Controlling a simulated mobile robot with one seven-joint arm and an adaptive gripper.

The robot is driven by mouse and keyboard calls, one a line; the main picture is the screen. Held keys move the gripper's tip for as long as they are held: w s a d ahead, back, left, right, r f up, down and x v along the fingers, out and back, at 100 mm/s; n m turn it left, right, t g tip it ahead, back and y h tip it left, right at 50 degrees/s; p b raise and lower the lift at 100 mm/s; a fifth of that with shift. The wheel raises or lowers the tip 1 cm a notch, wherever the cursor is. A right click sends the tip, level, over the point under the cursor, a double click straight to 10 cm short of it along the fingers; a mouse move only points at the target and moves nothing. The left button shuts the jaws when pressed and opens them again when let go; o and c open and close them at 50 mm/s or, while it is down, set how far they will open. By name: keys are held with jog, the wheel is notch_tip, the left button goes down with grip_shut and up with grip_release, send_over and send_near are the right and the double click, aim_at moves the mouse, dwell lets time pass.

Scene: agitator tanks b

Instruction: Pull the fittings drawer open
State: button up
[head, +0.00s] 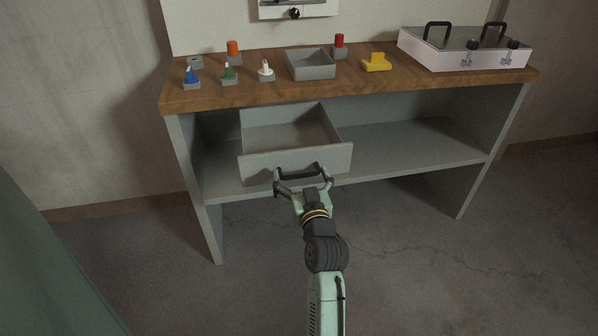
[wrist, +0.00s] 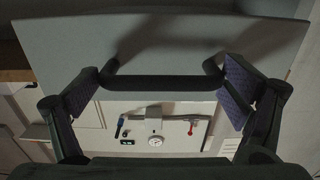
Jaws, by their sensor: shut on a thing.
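The grey fittings drawer (head: 335,159) stands pulled well out from under the wooden worktop, and its inside looks empty. Its dark bar handle (head: 297,171) is on the front panel. My gripper (head: 303,183) is at the handle, with its fingers spread to either side. In the wrist view the handle (wrist: 160,84) lies across between the two finger pads, which press on its two ends. The drawer front (wrist: 190,38) fills the upper part of that view.
The worktop (head: 215,95) carries several small coloured fittings, a grey open tray (head: 311,65), a yellow block (head: 376,63) and a white case (head: 460,55) with black handles. A lower shelf (head: 405,150) is bare. The floor in front of the bench is clear.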

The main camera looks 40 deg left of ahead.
jog(key=shift+s+d+r, duration=0.2)
jog(key=shift+s+d, duration=0.2)
jog(key=shift+d, duration=0.3)
jog(key=o, duration=1.4)
jog(key=shift+s, duration=0.1)
jog(key=v, duration=0.7)
jog(key=shift+d, duration=0.2)
jog(key=shift+s+f, duration=0.1)
jog(key=shift+f, duration=0.1)
